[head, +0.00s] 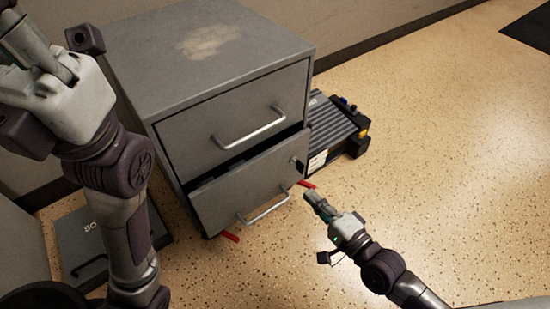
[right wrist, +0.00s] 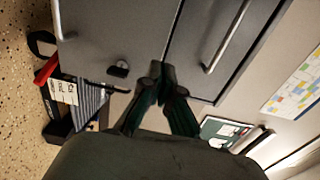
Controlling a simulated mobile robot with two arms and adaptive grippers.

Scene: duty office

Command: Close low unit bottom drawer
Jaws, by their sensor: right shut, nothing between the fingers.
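The low unit is a grey metal cabinet (head: 215,60) with two drawers. Its bottom drawer (head: 245,188) stands partly pulled out, with a dark gap above its front. It has a bar handle (head: 264,208) and a small lock at its right end. In the right wrist view the bottom drawer front (right wrist: 110,30) is on the left, with the lock (right wrist: 118,69). My right gripper (head: 309,196) is shut and empty, near the drawer's right front corner; contact cannot be told. My left gripper (head: 38,60) is raised at upper left, its fingers unclear and partly cut off.
The top drawer (head: 235,110) looks shut. A black ribbed device (head: 333,128) lies on the floor right of the cabinet. Red strips (head: 230,237) show by the cabinet's base. A dark case (head: 88,240) is at left. The floor (head: 440,150) at right is clear.

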